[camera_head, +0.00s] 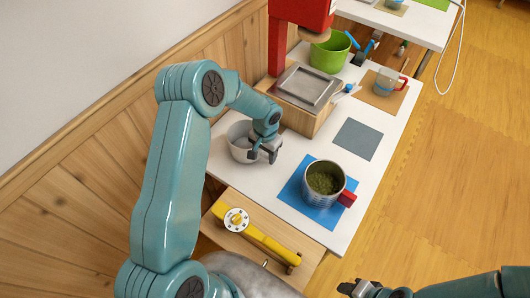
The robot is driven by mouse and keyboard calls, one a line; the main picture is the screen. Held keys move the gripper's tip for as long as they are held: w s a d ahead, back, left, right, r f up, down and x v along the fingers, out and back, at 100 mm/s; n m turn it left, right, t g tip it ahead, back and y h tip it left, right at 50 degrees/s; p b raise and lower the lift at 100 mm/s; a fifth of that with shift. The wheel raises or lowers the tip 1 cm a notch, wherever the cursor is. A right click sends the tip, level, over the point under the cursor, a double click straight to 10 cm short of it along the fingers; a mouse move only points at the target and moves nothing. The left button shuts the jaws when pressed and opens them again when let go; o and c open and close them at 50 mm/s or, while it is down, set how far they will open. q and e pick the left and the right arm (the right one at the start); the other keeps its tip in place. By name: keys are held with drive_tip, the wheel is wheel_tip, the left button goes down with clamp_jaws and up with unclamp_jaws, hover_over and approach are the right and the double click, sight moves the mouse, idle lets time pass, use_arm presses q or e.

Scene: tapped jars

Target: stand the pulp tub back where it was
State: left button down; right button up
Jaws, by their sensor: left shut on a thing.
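A pale grey-white round tub (239,146), which I take for the pulp tub, is on or just above the white table at its left side, by the wooden wall. My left gripper (264,155) is shut on the right side of its rim. The tub looks upright; I cannot tell whether its base touches the table. My arm and gripper hide part of its rim, and its contents do not show clearly. My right gripper (347,289) is low at the bottom edge, off the table, apart from everything; its opening is unclear.
A metal pot of green stuff with a red handle (323,180) stands on a blue mat (292,196). A grey mat (357,139) is bare. Behind are a wooden box with a metal tray (306,89), a red press (277,45), a green bucket (329,53) and a glass cup (386,83).

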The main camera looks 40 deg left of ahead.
use_arm(q)
drive_tip(key=shift+f+b, duration=0.6)
idle(0.4)
drive_tip(key=shift+c, duration=1.6)
unclamp_jaws()
drive_tip(key=shift+r, duration=0.2)
drive_tip(key=shift+d+r+p, duration=0.1)
drive_tip(key=shift+r+p, duration=2.2)
drive_tip(key=shift+r, duration=1.5)
wheel_tip(320, 180, up, 16)
drive_tip(key=shift+r+p, duration=0.2)
drive_tip(key=shift+p, duration=0.15)
